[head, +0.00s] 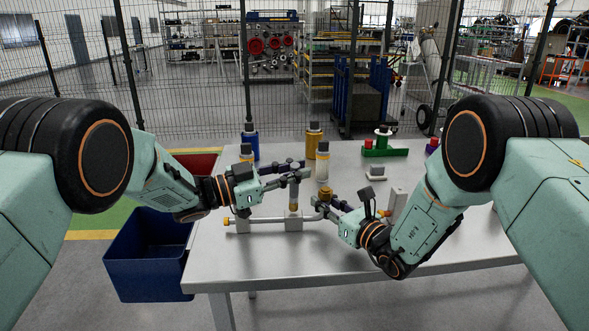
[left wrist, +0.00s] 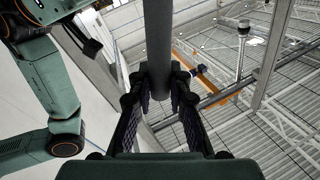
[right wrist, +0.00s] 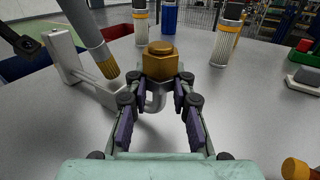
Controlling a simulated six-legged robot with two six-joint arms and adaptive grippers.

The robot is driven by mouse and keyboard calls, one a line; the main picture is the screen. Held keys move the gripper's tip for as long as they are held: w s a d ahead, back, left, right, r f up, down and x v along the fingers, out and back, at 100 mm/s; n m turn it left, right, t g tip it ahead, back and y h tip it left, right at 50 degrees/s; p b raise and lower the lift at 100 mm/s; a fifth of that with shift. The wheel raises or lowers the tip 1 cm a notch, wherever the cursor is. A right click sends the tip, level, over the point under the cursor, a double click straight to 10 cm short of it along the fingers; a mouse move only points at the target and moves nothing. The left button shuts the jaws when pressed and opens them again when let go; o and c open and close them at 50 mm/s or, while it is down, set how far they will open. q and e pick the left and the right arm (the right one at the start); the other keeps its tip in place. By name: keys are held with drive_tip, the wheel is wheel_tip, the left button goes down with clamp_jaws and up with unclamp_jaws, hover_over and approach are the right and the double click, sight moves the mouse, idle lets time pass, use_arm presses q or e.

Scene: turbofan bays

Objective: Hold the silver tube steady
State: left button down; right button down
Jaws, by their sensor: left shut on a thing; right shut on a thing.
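The silver tube (head: 293,192) is near upright above the bench fixture. It looks dark in the left wrist view (left wrist: 158,45). My left gripper (head: 296,173) is shut on its upper part. The tube's lower end has a brass collar (right wrist: 108,68), seen at upper left in the right wrist view. My right gripper (head: 328,203) is shut on a brass hex nut (right wrist: 160,62), just right of the tube. A bent pipe end (right wrist: 155,100) shows below the nut; whether they are joined is hard to tell. The tube and nut are apart.
A horizontal pipe on blocks (head: 265,220) lies on the grey table (head: 255,262). Yellow and blue bottles (head: 315,140) stand behind the grippers. A green holder (head: 385,151) is at the back right. A blue bin (head: 150,262) and a red bin (head: 196,164) stand left of the table.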

use_arm(q)
drive_tip(key=shift+f, duration=0.4)
drive_tip(key=shift+w, duration=0.1)
idle(0.3)
drive_tip(key=shift+w, duration=0.3)
drive_tip(key=shift+s, duration=0.85)
drive_tip(key=shift+w+d, duration=0.1)
drive_tip(key=shift+d, duration=0.05)
drive_tip(key=shift+w+d, duration=0.3)
